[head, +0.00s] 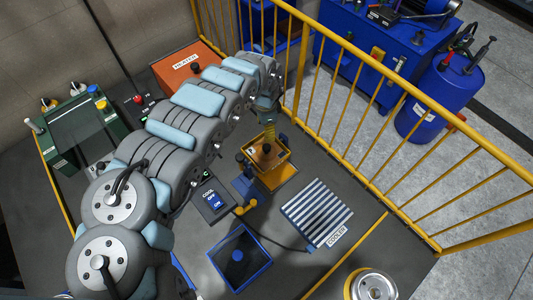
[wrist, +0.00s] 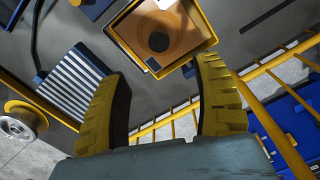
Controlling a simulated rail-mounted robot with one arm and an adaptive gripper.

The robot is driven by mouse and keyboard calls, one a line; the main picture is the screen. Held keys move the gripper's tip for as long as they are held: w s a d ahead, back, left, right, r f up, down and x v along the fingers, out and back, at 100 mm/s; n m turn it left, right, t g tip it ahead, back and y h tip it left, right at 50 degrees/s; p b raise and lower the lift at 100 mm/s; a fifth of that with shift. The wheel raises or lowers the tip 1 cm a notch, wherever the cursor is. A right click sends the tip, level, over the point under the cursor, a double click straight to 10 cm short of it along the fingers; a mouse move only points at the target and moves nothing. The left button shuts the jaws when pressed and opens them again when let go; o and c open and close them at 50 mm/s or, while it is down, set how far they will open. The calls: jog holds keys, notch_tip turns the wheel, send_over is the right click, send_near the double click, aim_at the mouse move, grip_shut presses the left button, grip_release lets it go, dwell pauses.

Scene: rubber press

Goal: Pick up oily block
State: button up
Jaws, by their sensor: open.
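A yellow square box (head: 279,177) stands on the dark table near the middle of the head view. Its open top shows an orange-brown inside with a dark round spot (head: 267,148). I cannot tell for sure whether this is the oily block. In the wrist view the box (wrist: 121,35) is at the top centre, with the dark round spot (wrist: 158,41) in its middle. My gripper (wrist: 163,70) is open and empty, its two yellow fingers apart and pointing toward the box. In the head view my arm partly hides my gripper (head: 268,118) just behind the box.
A striped cooler plate (head: 317,212) lies right of the box; a blue-edged tray (head: 238,257) is in front. A control box (head: 213,203) stands close left. An orange heater (head: 188,67) is at the back. A yellow railing (head: 370,118) borders the right side.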

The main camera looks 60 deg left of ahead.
send_over(266, 146)
jog(key=shift+w+f, duration=0.15)
jog(key=shift+f, duration=3.15)
jog(key=shift+d+f, duration=0.2)
jog(key=shift+f, duration=1.8)
jog(key=shift+a+f+b, duration=0.1)
jog(key=shift+f+b, duration=0.25)
jog(key=shift+f, duration=0.7)
jog(key=shift+r, duration=0.1)
grip_shut()
